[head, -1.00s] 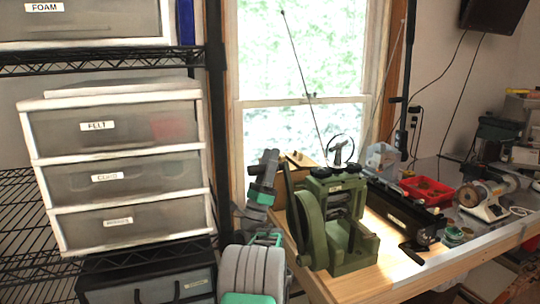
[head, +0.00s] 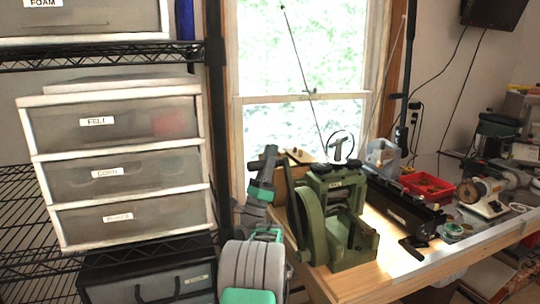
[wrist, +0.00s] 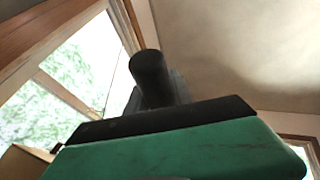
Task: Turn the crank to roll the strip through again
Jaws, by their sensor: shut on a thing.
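The green rolling mill (head: 345,225) stands upright on the near left corner of the wooden bench, with a large round green wheel (head: 310,228) on its left side. My gripper (head: 269,157) is just left of the mill's upper part, raised above the bench edge. It is shut on the crank handle, which is hard to make out in the head view. In the wrist view, a dark cylinder (wrist: 152,78), seemingly the handle's grip, stands up beyond the green and black body of my gripper. I cannot make out the strip.
A long black machine (head: 402,210) lies right of the mill, with a red tray (head: 428,187) behind it. A bench grinder (head: 487,197) is farther right. A white drawer unit (head: 118,170) on a black wire shelf stands left of my arm. The window is behind.

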